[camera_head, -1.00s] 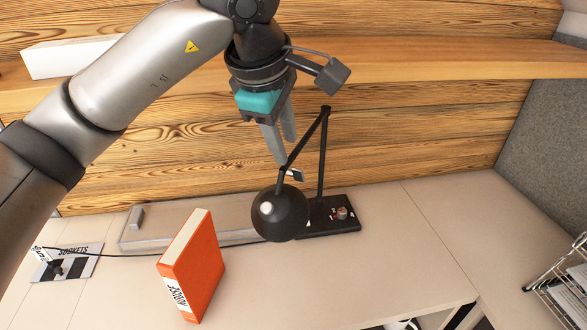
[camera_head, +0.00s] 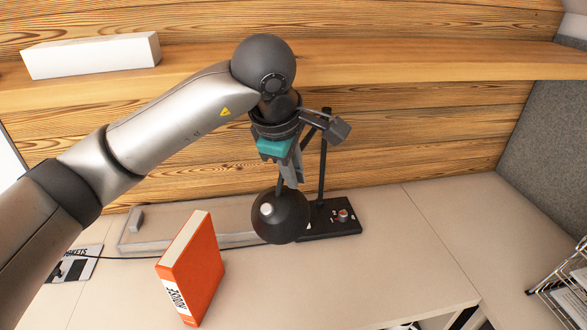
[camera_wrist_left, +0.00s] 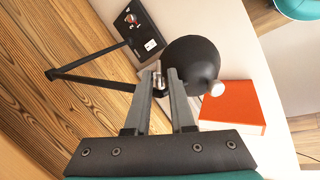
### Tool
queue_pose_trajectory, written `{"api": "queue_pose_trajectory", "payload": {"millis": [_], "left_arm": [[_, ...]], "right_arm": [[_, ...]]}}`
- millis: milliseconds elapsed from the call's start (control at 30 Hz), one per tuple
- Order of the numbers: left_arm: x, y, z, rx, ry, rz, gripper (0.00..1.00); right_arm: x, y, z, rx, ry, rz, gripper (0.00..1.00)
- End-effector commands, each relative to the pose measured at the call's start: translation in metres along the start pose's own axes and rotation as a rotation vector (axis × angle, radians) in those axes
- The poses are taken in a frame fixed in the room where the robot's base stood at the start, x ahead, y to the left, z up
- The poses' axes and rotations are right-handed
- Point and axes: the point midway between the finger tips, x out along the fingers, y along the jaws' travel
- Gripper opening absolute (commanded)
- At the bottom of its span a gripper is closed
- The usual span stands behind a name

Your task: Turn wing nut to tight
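A black desk lamp stands on the desk, with its round shade (camera_head: 281,217) hanging low and its dark base (camera_head: 330,219) to the right. The lamp's jointed arm (camera_head: 323,160) rises behind my gripper. In the left wrist view a small silvery piece, apparently the wing nut (camera_wrist_left: 157,79), sits at the joint by the shade (camera_wrist_left: 193,62), between my fingertips. My left gripper (camera_head: 293,182) points down just above the shade; it also shows in the left wrist view (camera_wrist_left: 162,80), its fingers apart around that piece. I cannot tell whether they touch it. The nut is hidden in the head view.
An orange book (camera_head: 192,268) stands on the desk left of the shade. A pale tray-like box (camera_head: 130,243) lies behind it, and a black cable runs left. A wooden shelf (camera_head: 420,66) crosses above. The desk's right part is clear; a wire rack (camera_head: 560,285) is at far right.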

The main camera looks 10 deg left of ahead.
Motion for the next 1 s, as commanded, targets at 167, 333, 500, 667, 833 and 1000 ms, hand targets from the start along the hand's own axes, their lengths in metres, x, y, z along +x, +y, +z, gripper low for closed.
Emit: {"api": "queue_pose_trajectory", "payload": {"millis": [167,333,500,667,833,1000], "left_arm": [[0.000,0.000,0.000,0.000,0.000,0.000,0.00],[0.000,0.000,0.000,0.000,0.000,0.000,0.00],[0.000,0.000,0.000,0.000,0.000,0.000,0.00],[0.000,0.000,0.000,0.000,0.000,-0.001,0.00],[-0.001,0.001,0.000,-0.001,0.000,-0.022,0.00],[-0.003,0.003,-0.001,-0.003,0.002,-0.086,0.00]], "right_arm": [[0.000,0.001,0.000,0.000,-0.001,0.001,0.75],[0.000,0.002,0.001,-0.001,-0.002,0.003,0.75],[0.000,0.003,0.002,-0.002,-0.003,0.004,0.75],[0.000,0.003,0.002,-0.002,-0.003,0.004,0.75],[-0.004,0.003,0.002,-0.001,-0.004,0.004,0.75],[-0.015,0.003,0.001,-0.001,-0.004,0.004,0.75]]}}
